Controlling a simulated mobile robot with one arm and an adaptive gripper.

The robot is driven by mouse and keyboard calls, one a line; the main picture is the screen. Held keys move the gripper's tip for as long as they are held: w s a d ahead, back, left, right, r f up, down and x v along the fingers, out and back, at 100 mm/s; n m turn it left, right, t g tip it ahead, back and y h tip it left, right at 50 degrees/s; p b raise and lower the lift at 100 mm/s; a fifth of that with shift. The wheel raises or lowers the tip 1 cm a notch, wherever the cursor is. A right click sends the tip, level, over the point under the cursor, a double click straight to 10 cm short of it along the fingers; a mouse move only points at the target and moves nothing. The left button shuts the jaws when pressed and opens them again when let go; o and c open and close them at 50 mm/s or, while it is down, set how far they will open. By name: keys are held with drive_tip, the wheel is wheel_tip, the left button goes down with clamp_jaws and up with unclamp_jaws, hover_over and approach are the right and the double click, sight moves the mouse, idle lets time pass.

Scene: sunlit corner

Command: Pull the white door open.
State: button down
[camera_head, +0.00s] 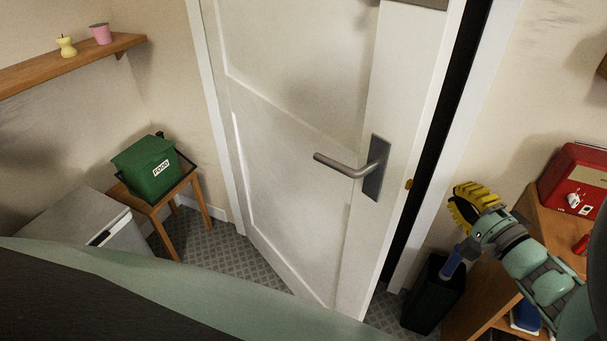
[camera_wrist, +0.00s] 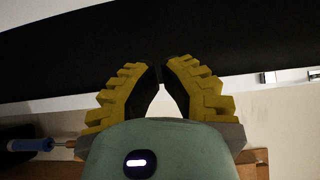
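The white door (camera_head: 290,75) stands slightly ajar, with a dark gap (camera_head: 440,130) between its right edge and the white frame (camera_head: 470,115). A grey lever handle (camera_head: 345,167) sits on a dark plate near that edge, and a small brass-coloured latch shows on the edge. My gripper (camera_head: 462,205), with yellow ribbed fingers, is right of the gap in the head view, apart from the handle. In the wrist view my gripper (camera_wrist: 161,70) has its fingertips together with nothing seen held between them. A dark band, apparently the gap, lies beyond the tips.
A black bin (camera_head: 432,300) with a blue-handled item stands below my gripper. A wooden shelf unit (camera_head: 490,295) with a red box (camera_head: 575,185) is at right. A green food bin (camera_head: 148,165) on a stool (camera_head: 160,205) and a grey cabinet (camera_head: 75,225) stand left.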

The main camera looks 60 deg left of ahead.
drive_tip(key=s+a+p, duration=0.2)
drive_tip(key=a, duration=0.6)
idle(0.4)
drive_tip(key=shift+r, duration=0.1)
